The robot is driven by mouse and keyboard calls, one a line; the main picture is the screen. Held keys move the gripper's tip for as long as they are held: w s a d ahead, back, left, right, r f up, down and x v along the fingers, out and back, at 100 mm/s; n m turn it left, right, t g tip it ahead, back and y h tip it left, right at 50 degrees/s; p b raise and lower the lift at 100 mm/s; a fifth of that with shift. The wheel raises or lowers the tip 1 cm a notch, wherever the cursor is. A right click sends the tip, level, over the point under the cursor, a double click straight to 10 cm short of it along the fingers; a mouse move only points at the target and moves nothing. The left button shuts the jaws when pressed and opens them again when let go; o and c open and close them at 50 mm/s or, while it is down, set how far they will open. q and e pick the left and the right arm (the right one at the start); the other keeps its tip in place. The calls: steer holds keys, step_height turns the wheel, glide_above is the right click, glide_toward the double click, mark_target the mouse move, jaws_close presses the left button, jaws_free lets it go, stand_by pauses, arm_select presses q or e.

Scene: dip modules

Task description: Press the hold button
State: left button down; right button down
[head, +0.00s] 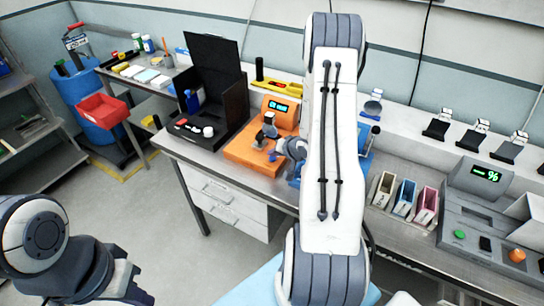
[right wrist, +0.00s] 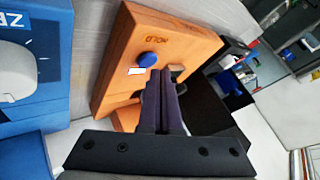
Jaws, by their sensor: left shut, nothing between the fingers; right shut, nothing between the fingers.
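The orange device (head: 246,151) stands on the bench, with a lit display (head: 278,107) at its back. In the right wrist view the orange device (right wrist: 118,62) carries the word HOLD (right wrist: 156,36) near a round blue button (right wrist: 148,59). A small white label (right wrist: 137,71) lies beside the button. My right gripper (right wrist: 163,76) is shut and empty, its tips over the device close to the button. I cannot tell whether they touch the device. My left gripper (head: 138,275) is shut and empty at the lower left, away from the bench.
A blue device (right wrist: 40,95) stands beside the orange one. A black open case (head: 212,75) is left of it. Bins (head: 404,198) and a grey console (head: 480,215) are to the right. My right arm hides part of the bench.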

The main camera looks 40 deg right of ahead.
mark_target(274, 160)
step_height(274, 160, up, 6)
steer(key=p, duration=0.6)
stand_by(0.5)
